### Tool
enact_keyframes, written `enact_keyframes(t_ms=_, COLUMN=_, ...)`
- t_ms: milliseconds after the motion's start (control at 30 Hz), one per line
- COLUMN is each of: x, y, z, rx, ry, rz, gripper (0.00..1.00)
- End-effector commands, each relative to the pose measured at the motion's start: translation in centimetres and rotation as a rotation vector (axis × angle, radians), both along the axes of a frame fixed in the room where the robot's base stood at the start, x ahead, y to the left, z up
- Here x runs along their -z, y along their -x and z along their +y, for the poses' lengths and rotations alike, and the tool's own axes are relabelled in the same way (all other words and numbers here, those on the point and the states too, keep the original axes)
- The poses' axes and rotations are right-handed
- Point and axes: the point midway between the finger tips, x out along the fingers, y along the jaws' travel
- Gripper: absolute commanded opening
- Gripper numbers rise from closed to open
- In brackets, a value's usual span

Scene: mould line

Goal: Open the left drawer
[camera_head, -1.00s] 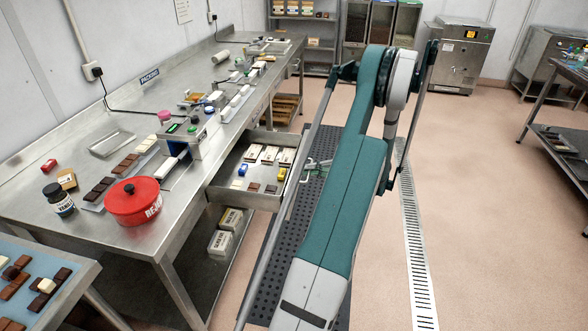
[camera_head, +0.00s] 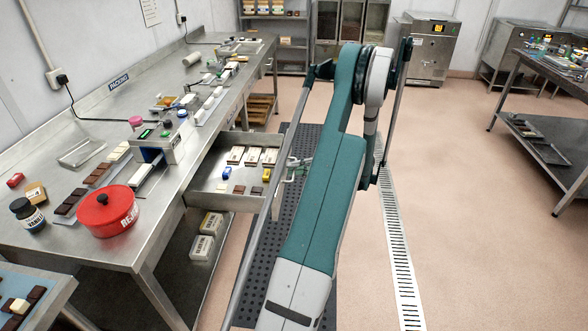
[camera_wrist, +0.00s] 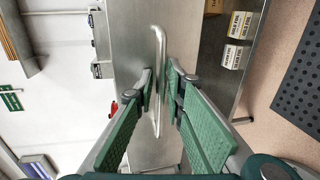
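In the head view the drawer (camera_head: 225,203) under the left workbench stands pulled out, its inside showing white, brown, blue and yellow pieces. My gripper (camera_head: 297,166) is at its front, partly hidden by my arm. In the wrist view the drawer's steel front (camera_wrist: 130,30) fills the middle and carries a thin bar handle (camera_wrist: 157,42). My gripper's green fingers (camera_wrist: 159,78) lie on either side of this bar. The fingertips look apart, with narrow gaps beside the bar.
The workbench (camera_head: 45,147) holds a red pot (camera_head: 105,212), a dark jar (camera_head: 27,215) and several chocolate bars. Boxes (camera_head: 205,235) sit on the shelf beneath. A dark perforated mat (camera_head: 262,255) lies in front. The floor (camera_head: 450,220) to the right is clear.

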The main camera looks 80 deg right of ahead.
Motion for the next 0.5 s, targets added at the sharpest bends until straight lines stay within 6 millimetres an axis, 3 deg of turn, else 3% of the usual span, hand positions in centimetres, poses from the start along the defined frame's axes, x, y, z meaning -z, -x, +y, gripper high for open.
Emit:
enact_keyframes(t_ms=267, x=-0.1, y=0.8, z=0.0, rx=0.000, ry=0.000, rz=0.000, gripper=0.13)
enact_keyframes(t_ms=500, x=-0.7, y=3.5, z=0.0, rx=0.001, ry=0.000, rz=0.000, gripper=0.13)
